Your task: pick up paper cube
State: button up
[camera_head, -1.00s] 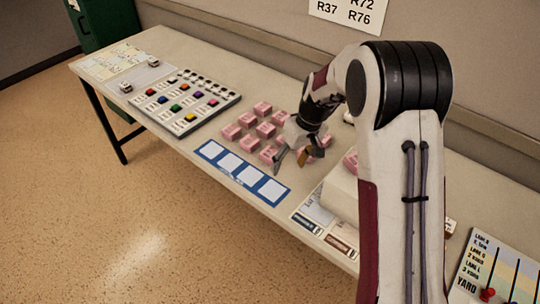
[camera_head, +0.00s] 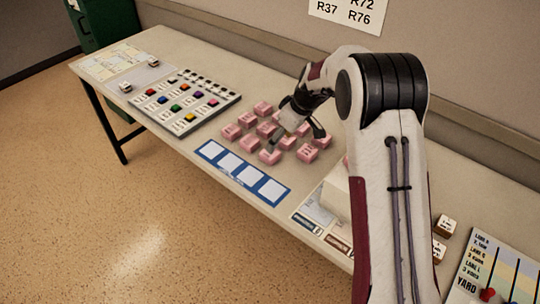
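Several pink cubes with dark print stand in loose rows on the table, among them a front one (camera_head: 269,157), a right one (camera_head: 307,153) and a back one (camera_head: 263,107). I cannot tell which thing is the paper cube; a plain white block (camera_head: 337,196) also stands to the right, partly behind my arm. My gripper (camera_head: 296,137) is over the right part of the pink group, fingers spread. I see nothing held between them. It hides parts of some cubes, and whether it touches any is unclear.
A blue strip with white squares (camera_head: 243,173) lies in front of the cubes. A board with coloured pieces (camera_head: 183,102) lies to the left. Printed cards (camera_head: 308,222) lie by the white block. Small white-and-brown cubes (camera_head: 446,226) and a yard board (camera_head: 497,272) are at right.

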aim_at(264, 156)
jog(key=shift+x, duration=1.3)
jog(key=shift+a+f, duration=0.1)
jog(key=shift+a+x, duration=0.2)
jog(key=shift+x, duration=2.3)
jog(key=shift+s, duration=0.2)
jog(key=c, duration=1.2)
